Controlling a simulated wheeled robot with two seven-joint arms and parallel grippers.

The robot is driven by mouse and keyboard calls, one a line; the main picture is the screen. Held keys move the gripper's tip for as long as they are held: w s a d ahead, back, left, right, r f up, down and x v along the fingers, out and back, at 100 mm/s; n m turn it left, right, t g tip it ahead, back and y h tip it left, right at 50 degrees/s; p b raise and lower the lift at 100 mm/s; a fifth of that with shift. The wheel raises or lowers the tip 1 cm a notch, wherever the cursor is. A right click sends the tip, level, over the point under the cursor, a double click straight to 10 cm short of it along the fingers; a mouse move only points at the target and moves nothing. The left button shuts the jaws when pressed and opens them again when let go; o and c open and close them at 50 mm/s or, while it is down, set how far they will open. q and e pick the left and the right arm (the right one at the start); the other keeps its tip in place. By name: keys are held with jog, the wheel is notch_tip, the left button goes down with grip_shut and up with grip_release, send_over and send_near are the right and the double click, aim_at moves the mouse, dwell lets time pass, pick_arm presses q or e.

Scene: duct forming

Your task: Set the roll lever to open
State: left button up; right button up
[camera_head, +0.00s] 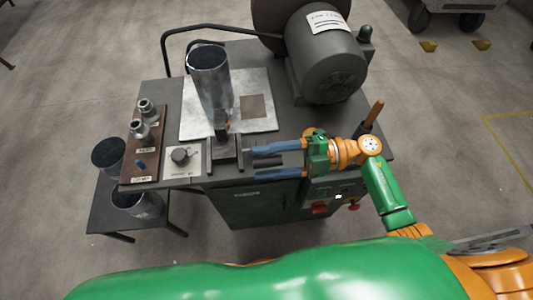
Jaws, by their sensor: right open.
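My right gripper (257,162) reaches in from the right over the front of the machine top, its two blue fingers apart and pointing left. Nothing shows between the fingers. I cannot tell which one is the roll lever. My left gripper is not in view.
A grey metal tube (211,82) stands on a light plate (262,122) behind the slotted block. A large motor (327,65) stands at the back right. A red button (320,209) is on the cabinet front.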

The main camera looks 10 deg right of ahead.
jog(key=shift+w+f, duration=0.1)
jog(key=shift+a, duration=0.1)
grip_shut()
dwell(1.2)
